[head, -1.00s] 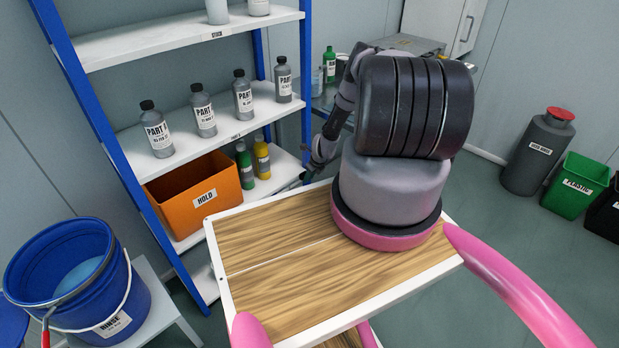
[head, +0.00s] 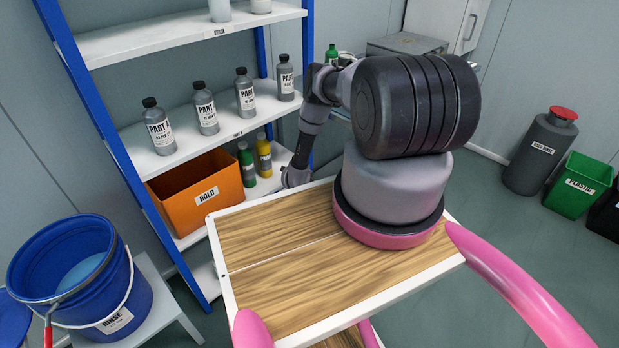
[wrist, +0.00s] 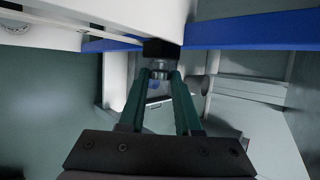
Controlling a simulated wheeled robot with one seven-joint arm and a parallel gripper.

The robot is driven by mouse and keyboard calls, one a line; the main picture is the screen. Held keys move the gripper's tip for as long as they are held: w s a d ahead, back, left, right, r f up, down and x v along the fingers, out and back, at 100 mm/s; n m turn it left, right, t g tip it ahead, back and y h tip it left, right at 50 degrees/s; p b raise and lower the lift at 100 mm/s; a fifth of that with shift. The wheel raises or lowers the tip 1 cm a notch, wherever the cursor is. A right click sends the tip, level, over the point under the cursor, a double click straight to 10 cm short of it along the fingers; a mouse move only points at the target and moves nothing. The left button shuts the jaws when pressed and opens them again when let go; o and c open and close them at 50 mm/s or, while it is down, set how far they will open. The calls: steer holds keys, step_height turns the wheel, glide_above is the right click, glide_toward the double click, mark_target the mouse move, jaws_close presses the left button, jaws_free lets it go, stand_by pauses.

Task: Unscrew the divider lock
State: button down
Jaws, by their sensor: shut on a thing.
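In the wrist view, my gripper (wrist: 161,70) has its two green fingers drawn together at a small black piece (wrist: 160,47) and is shut on it. The black piece sits by the white panel and the blue beam. A small pale metallic cylinder (wrist: 159,72) shows between the fingers. I cannot tell for certain that the black piece is the divider lock; no label is readable there. In the head view my arm reaches down beside the shelf unit, and the gripper itself is hidden.
A blue-posted shelf (head: 205,120) holds several grey bottles, an orange HOLD bin (head: 200,195) and green and yellow bottles. A blue rinse bucket (head: 85,280) stands at left. A grey container (head: 540,150) and a green bin (head: 577,190) stand at right on clear floor.

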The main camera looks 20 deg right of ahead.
steer(key=shift+a+h, duration=0.1)
steer(key=shift+h, duration=0.3)
steer(key=shift+f+t, duration=0.1)
steer(key=shift+t, duration=0.2)
steer(key=c, duration=0.6)
jaws_free()
steer(key=shift+a, duration=0.1)
steer(key=v, duration=1)
steer(key=shift+s+a+r, duration=0.2)
steer(key=shift+s+a, duration=0.05)
